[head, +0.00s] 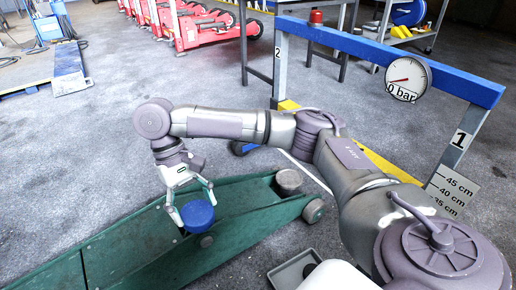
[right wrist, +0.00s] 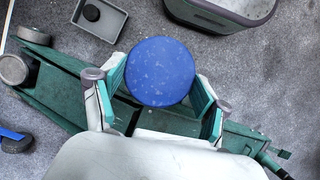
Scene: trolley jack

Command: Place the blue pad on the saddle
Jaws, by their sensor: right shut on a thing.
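The blue pad (head: 198,217) is a thick round disc. My right gripper (head: 192,205) is shut on it, with a finger on each side. In the right wrist view the pad (right wrist: 160,72) sits between the teal fingers of the gripper (right wrist: 160,88). It is over the green trolley jack (head: 130,235), which also shows in the right wrist view (right wrist: 65,95). My left gripper is out of view.
A grey tray (head: 290,272) lies on the floor beside the jack; in the right wrist view it holds a dark round piece (right wrist: 91,12). A blue crossbeam (head: 400,62) with a pressure gauge stands behind my arm.

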